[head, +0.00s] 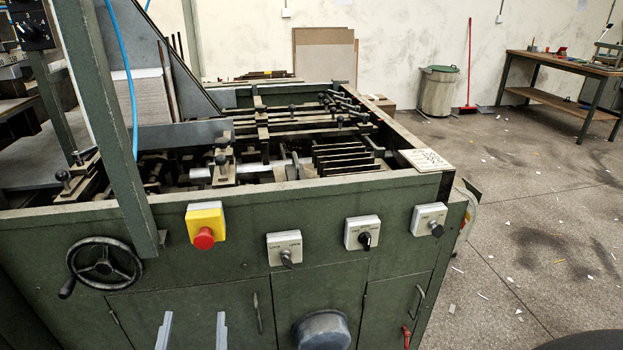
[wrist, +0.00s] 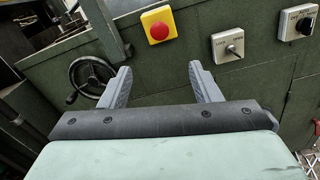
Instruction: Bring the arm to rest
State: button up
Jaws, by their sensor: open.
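My gripper (head: 193,333) shows at the bottom edge of the head view as two grey fingertips, apart from each other. In the wrist view my gripper (wrist: 160,86) is open, with nothing between its two grey fingers. It is in front of the green machine (head: 240,230), below the level of the red stop button (head: 204,238) in the head view. The rest of my arm is out of the head view.
A handwheel (head: 104,262) is left of the gripper. Switch boxes (head: 284,249) (head: 361,233) are on the machine's front panel, right of the stop button. A workbench (head: 570,66), a bin (head: 437,91) and a red broom (head: 468,65) stand behind. Scraps litter the open floor at right.

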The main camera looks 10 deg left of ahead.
jog(key=w+d+m+g+h+p, duration=0.2)
jog(key=w+d+m+h, duration=0.25)
jog(key=d, duration=0.45)
jog(key=w+d+m+g+h+p, duration=0.25)
jog(key=d+m+h, duration=0.3)
jog(key=d, duration=0.35)
jog(key=w+d+m+g+h+p, duration=0.1)
jog(key=w+d+m+g+h, duration=0.1)
jog(key=w+d+m+h, duration=0.35)
jog(key=s+d+r+m+g+y+p, duration=0.1)
jog(key=s+d+m+g+y+p, duration=0.2)
jog(key=d+m, duration=0.4)
jog(key=s+d+r+m+g+y+p, duration=0.1)
jog(key=s+d+m+g+y+p, duration=0.3)
jog(key=m, duration=1.1)
jog(key=s+d+g+y, duration=0.1)
jog(key=s+d+g, duration=0.1)
jog(key=d, duration=0.1)
jog(key=shift+s+r, duration=0.2)
jog(key=shift+s, duration=0.1)
jog(key=shift+g, duration=0.25)
